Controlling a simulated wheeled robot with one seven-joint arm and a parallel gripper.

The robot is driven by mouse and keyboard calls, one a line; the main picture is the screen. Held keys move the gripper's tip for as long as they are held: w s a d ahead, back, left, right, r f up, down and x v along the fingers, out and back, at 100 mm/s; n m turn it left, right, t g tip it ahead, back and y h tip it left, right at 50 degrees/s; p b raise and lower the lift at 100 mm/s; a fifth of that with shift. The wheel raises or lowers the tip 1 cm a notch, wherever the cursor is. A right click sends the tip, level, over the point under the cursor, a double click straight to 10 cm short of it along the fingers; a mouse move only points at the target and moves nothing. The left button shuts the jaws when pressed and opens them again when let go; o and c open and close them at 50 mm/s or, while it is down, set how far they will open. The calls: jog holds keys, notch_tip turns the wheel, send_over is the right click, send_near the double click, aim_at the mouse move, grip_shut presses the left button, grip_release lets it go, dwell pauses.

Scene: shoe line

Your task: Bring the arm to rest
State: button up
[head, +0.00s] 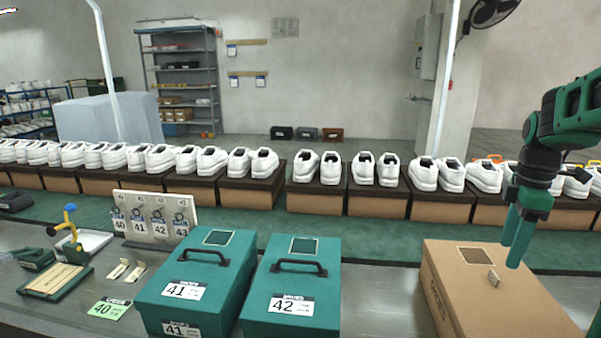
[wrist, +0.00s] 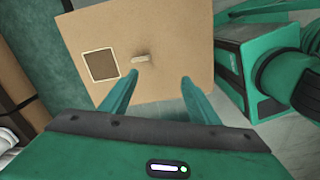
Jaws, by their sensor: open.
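My green gripper (head: 525,230) hangs at the right side of the head view, above the right part of a brown cardboard box (head: 470,295). In the wrist view my gripper (wrist: 156,85) points down with its two fingers apart and nothing between them. The box lid (wrist: 185,35) lies beyond the fingertips, with a dark square patch (wrist: 101,65) and a small tan tab (wrist: 141,58) on it. The gripper appears apart from the tab. My arm reaches in from the right edge of the head view.
Two teal boxes, marked 41 (head: 187,270) and 42 (head: 290,305), stand left of the brown box on the grey bench. White shoes in pairs line the brown boxes behind. Bare bench (head: 380,300) shows between boxes.

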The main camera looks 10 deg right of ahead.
jog(key=s+a+f+m, duration=0.3)
jog(key=s+a+m, duration=0.2)
jog(key=s+m, duration=0.4)
jog(key=s+a+f+m, duration=0.3)
jog(key=s+a+m, duration=0.3)
jog(key=s+m, duration=0.2)
jog(key=shift+s+a+m, duration=0.2)
jog(key=shift+s+m, duration=0.2)
jog(key=shift+s, duration=0.8)
jog(key=shift+f, duration=0.1)
